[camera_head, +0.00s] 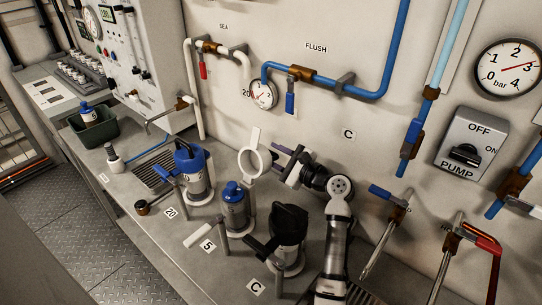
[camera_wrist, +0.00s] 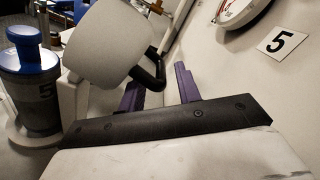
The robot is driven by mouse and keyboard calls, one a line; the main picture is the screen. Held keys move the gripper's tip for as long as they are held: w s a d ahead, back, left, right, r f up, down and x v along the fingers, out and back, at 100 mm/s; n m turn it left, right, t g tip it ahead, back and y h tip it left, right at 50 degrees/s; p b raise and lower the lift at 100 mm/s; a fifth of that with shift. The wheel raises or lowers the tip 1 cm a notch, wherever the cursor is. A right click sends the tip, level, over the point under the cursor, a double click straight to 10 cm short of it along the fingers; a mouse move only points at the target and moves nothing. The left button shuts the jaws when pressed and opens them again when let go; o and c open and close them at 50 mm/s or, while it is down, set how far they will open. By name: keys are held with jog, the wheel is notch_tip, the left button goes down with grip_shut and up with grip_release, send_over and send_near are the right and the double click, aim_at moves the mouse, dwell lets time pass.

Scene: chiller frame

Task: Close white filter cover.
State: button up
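The white filter cover (camera_head: 243,162) stands raised, nearly upright, behind the filter housing marked 5 (camera_head: 235,210), which has a blue cap. In the wrist view the pale cover (camera_wrist: 110,40) is close ahead, upper left of centre, with a dark curved bar at its right edge. The blue-capped housing (camera_wrist: 32,85) shows at the left. My gripper (camera_head: 274,161) is beside the cover, on its right in the head view. Its purple fingers (camera_wrist: 160,78) are apart, with the dark bar near the left finger. I cannot tell whether they touch.
A blue-topped filter (camera_head: 194,175) stands to the left and a black-topped one (camera_head: 288,235) to the right. A round gauge (camera_head: 262,93) and blue pipe (camera_head: 370,92) are on the wall behind. A green bin (camera_head: 92,130) stands at the far left.

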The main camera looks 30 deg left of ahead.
jog(key=shift+w+a, duration=0.15)
jog(key=shift+a, duration=0.7)
grip_shut()
jog(key=shift+r, duration=0.1)
